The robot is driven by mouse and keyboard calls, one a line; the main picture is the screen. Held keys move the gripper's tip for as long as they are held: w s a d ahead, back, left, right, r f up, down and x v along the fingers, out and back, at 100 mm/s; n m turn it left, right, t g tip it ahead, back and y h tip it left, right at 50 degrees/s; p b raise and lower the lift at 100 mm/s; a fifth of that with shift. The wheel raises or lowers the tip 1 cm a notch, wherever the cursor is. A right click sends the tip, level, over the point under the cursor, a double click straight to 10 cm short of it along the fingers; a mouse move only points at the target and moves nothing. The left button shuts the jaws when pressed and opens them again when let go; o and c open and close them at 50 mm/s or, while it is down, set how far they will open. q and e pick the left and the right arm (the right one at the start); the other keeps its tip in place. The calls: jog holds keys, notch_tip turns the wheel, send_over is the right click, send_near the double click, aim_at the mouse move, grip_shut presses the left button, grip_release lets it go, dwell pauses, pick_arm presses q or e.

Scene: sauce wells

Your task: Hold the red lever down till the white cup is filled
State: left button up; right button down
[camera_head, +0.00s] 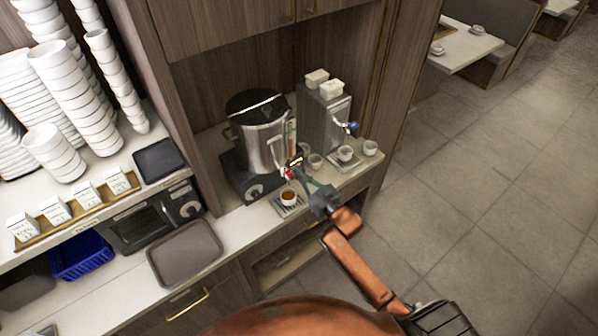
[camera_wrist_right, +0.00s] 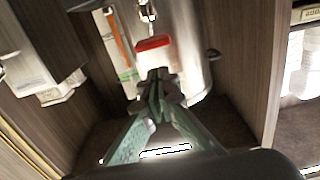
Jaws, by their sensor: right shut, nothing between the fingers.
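The steel urn (camera_head: 258,140) stands on the counter with a tap at its front. The red lever (camera_head: 288,173) is on that tap, and it also shows in the right wrist view (camera_wrist_right: 153,43). The white cup (camera_head: 288,195) stands upright on a drip tray below the tap, with reddish-brown liquid inside. Its exact level is too small to tell. My right gripper (camera_head: 302,178) is shut and empty, its tips at the lever. In the right wrist view the closed fingertips (camera_wrist_right: 157,78) lie just below the red part; I cannot tell whether they press it. My left gripper is not in view.
A second dispenser (camera_head: 325,118) with a blue lever (camera_head: 351,126) stands to the right, with a cup (camera_head: 345,153) below it. More small cups stand nearby. A grey tray (camera_head: 185,253) and stacked white bowls are on the left. Open floor lies right of the counter.

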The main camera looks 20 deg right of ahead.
pick_arm(q)
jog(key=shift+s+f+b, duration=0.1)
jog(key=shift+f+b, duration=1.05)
jog(key=shift+b, duration=0.5)
pick_arm(e)
jog(key=v, duration=1)
